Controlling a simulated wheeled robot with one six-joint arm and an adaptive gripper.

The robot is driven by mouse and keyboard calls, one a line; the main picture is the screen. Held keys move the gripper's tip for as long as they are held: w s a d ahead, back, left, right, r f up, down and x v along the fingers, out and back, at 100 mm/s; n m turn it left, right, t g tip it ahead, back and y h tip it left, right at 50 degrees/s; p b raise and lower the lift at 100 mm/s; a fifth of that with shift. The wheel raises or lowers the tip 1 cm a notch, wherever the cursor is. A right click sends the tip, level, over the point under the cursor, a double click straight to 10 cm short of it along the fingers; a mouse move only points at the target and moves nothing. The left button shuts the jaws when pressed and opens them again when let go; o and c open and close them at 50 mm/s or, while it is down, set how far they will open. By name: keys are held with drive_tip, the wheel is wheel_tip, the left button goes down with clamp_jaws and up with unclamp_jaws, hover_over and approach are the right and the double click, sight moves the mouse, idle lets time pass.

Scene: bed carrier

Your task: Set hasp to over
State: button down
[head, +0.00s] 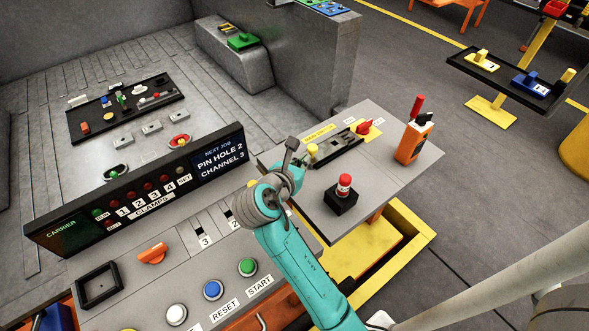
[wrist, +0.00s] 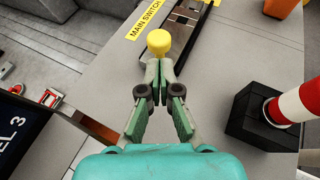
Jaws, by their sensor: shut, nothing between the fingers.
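A yellow round knob (head: 312,149) stands at the near left end of a dark slotted plate (head: 335,147) beside the yellow MAIN SWITCH label. It appears to be the hasp's knob; no label names the hasp. The wrist view shows the same knob (wrist: 158,42) just beyond my fingertips, with the dark plate (wrist: 185,45) running away behind it. My gripper (wrist: 161,74) is shut and empty, its tips close to the knob; I cannot tell whether they touch. A red switch handle (head: 364,128) sits at the plate's far end.
A red-and-white post in a black block (head: 342,202) stands right of my gripper. An orange box (head: 412,140) is farther back on the same grey panel. The CARRIER display (head: 140,190) rises on the left. Bare panel lies between the post and plate.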

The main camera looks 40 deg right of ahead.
sight(324, 157)
drive_tip(key=shift+w+d+f, duration=0.1)
drive_tip(key=shift+w+d, duration=0.15)
drive_tip(key=shift+d, duration=0.25)
drive_tip(key=shift+w+d, duration=0.2)
drive_tip(key=shift+d, duration=0.3)
drive_tip(key=shift+d, duration=0.1)
drive_tip(key=d, duration=0.6)
drive_tip(key=shift+d, duration=0.2)
drive_tip(key=shift+a, duration=0.1)
